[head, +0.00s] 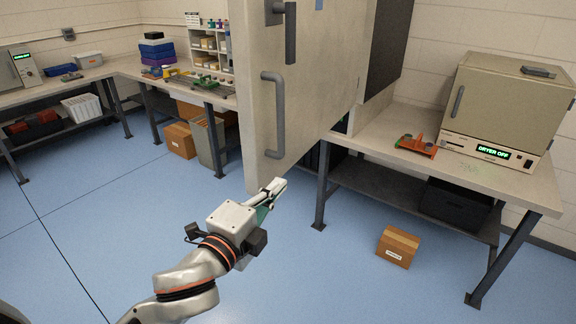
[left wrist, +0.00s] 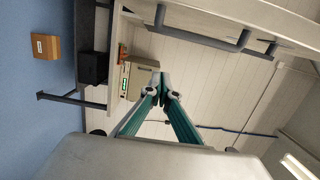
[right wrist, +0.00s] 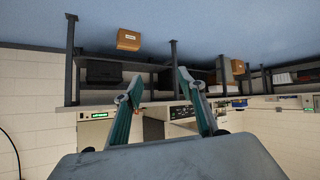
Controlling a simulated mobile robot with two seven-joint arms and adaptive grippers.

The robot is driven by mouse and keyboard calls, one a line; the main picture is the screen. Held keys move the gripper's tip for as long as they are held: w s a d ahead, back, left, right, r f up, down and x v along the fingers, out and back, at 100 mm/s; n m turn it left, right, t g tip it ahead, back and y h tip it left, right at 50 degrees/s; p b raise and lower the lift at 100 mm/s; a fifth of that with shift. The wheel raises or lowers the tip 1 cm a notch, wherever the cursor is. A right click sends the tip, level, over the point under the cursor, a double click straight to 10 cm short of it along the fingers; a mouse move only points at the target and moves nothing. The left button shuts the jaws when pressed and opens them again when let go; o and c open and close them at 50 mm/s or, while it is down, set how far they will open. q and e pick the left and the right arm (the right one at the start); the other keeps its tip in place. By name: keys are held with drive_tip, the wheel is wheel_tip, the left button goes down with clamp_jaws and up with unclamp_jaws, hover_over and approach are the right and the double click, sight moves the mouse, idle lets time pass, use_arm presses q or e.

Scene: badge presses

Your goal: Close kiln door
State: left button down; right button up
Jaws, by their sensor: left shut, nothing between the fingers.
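The kiln door (head: 330,90) is a large beige panel standing swung open in the middle of the head view. It has a long grey bar handle (head: 279,115) and a grey latch lever (head: 290,30) above it. The door also shows in the left wrist view (left wrist: 265,14), with its handle (left wrist: 200,35). The dark kiln body (head: 388,45) shows partly behind it. My left gripper (head: 277,187) is shut and empty, just below the door's lower corner in the head view; I cannot tell whether it touches. My right gripper (right wrist: 157,89) has its fingers apart and empty.
A dryer (head: 508,100) and an orange device (head: 415,147) sit on the right workbench (head: 375,138). A cardboard box (head: 398,247) lies on the blue floor below. Another bench with bins and shelves (head: 210,45) runs along the back left. The floor at left is clear.

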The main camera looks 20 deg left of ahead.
use_arm(q)
drive_tip(key=w+a+p, duration=0.1)
drive_tip(key=w+a, duration=0.1)
drive_tip(key=w, duration=0.9)
drive_tip(key=shift+w, duration=0.3)
